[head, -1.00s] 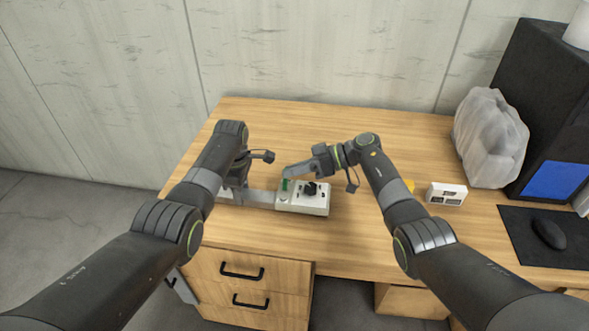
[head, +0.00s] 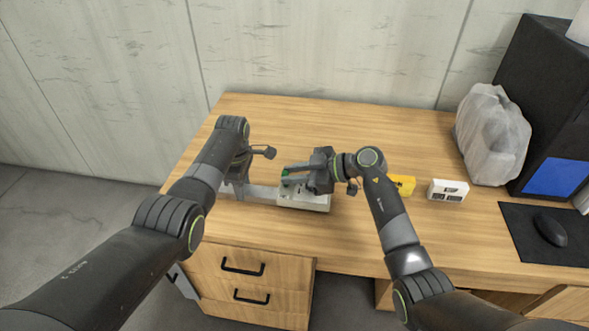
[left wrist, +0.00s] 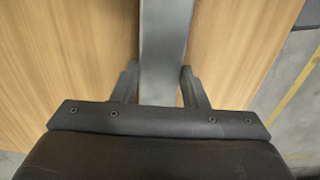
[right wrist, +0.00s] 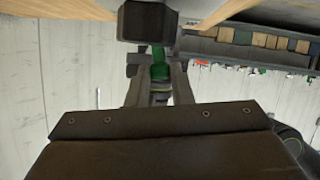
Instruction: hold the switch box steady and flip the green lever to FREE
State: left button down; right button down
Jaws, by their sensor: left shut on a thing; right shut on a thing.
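The switch box (head: 303,201) is a pale box on the desk, with a grey bar handle (head: 263,193) running out to its left. My left gripper (head: 238,190) is shut on that handle; in the left wrist view the bar (left wrist: 165,45) runs between both fingers. The green lever (head: 285,172) is at the box's left part. My right gripper (head: 291,174) lies low over the box, shut on the lever. In the right wrist view the green lever (right wrist: 158,65) sits between the fingertips. My right gripper hides most of the box top, so the lever's markings cannot be read.
A black block-like part (right wrist: 148,20) shows just beyond the right fingertips. Right of the box lie a yellow object (head: 402,185) and a white box with dark windows (head: 447,191). A wrapped grey bundle (head: 492,137), a black computer case (head: 550,110) and a mouse (head: 550,229) are further right.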

jog(key=shift+s+a+f+n+t, duration=0.1)
jog(key=shift+s+f+n+t, duration=0.15)
jog(key=shift+s+n+t, duration=0.55)
jog(key=shift+w, duration=0.1)
jog(key=c, duration=1.3)
grip_release()
jog(key=v, duration=1.2)
jog(key=shift+w, duration=0.1)
pick_arm(q)
jog(key=c, duration=0.8)
grip_release()
jog(key=shift+o, duration=0.2)
